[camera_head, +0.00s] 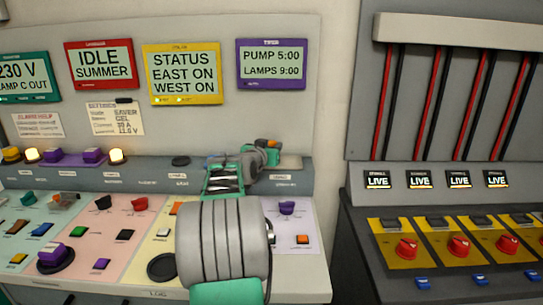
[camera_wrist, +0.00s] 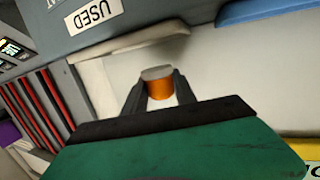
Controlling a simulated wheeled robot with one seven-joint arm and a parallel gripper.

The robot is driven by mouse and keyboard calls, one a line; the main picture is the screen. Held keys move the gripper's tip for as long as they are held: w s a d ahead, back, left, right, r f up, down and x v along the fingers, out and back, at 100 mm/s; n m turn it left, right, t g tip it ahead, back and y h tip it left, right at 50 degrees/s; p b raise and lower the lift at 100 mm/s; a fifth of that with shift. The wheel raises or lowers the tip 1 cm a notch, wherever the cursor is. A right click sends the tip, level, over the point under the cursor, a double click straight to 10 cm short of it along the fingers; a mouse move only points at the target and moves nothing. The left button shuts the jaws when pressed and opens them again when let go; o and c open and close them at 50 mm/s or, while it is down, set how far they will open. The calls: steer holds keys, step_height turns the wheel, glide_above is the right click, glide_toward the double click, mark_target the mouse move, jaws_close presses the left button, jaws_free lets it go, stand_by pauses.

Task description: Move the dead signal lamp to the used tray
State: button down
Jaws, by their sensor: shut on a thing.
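A lamp with an orange body and a grey end (camera_wrist: 160,86) sits between the two dark fingers of my gripper (camera_wrist: 158,95) in the wrist view. The fingers are shut on it. In the head view my gripper (camera_head: 262,153) is at the right end of the back ledge, and a small patch of orange shows there. A pale tray (camera_head: 291,162) shows partly behind my gripper. In the wrist view a "USED" label (camera_wrist: 94,16) is beside a pale tray edge (camera_wrist: 93,47). I cannot tell whether the lamp touches the tray.
Lit lamps (camera_head: 117,156) and purple blocks (camera_head: 92,155) stand at the left of the ledge. The sloped console (camera_head: 125,220) holds many switches and buttons. A grey cabinet with red knobs (camera_head: 406,248) stands at the right. Display signs (camera_head: 182,73) hang above the ledge.

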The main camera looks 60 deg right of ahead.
steer(key=shift+w+d+f, duration=0.1)
steer(key=shift+f, duration=0.8)
steer(key=shift+w+d+f, duration=0.1)
steer(key=shift+f, duration=0.8)
steer(key=shift+s, duration=0.1)
steer(key=shift+f, duration=0.25)
steer(key=c, duration=1)
jaws_free()
steer(key=shift+r, duration=0.1)
steer(key=shift+r, duration=0.15)
steer(key=b+v, duration=0.1)
steer(key=v, duration=1.1)
